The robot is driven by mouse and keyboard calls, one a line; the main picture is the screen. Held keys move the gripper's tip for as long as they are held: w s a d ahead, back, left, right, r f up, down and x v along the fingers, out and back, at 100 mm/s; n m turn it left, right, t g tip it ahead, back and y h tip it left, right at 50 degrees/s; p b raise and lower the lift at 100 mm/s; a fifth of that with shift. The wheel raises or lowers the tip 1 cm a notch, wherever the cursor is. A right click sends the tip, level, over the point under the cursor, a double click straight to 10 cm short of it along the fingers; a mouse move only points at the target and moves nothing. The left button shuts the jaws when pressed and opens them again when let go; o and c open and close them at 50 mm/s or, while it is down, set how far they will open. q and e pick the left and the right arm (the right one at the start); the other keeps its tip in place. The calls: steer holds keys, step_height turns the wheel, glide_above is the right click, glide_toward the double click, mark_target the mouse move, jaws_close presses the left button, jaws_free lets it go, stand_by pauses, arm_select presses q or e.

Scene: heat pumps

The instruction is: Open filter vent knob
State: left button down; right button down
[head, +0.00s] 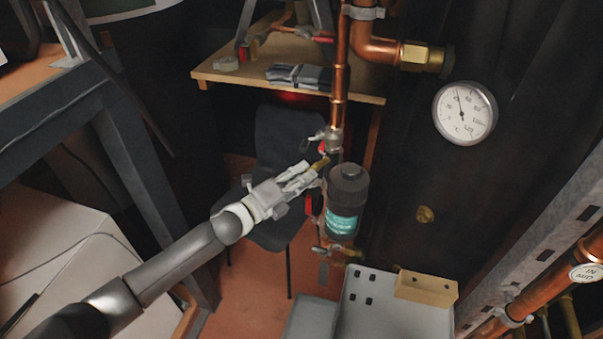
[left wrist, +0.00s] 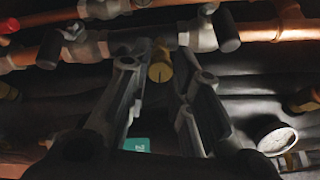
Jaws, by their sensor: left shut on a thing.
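The filter (head: 347,203) is a black canister with a teal label, mounted below the vertical copper pipe in the head view. A small brass knob (head: 322,162), which I take for the vent knob, sits at its upper left. My left gripper (head: 316,170) reaches in from the left and is closed around this knob. In the left wrist view the brass knob (left wrist: 160,68) lies between the two fingers of the left gripper (left wrist: 163,75). The exact finger contact is dark and hard to see. A bit of teal label (left wrist: 137,144) shows below. My right gripper is not in view.
Red-handled valves (head: 311,205) sit close to the filter's left. A vertical copper pipe (head: 340,75) rises above it, and a round gauge (head: 465,112) is at the right. A wooden shelf (head: 225,75), a dark chair (head: 282,135) and a grey metal box (head: 385,310) are nearby.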

arm_select(q)
steer(key=shift+w+a+n+p, duration=0.1)
steer(key=shift+n+p, duration=0.55)
steer(key=shift+n, duration=1.65)
steer(key=c, duration=1.3)
jaws_free()
steer(key=v, duration=1.2)
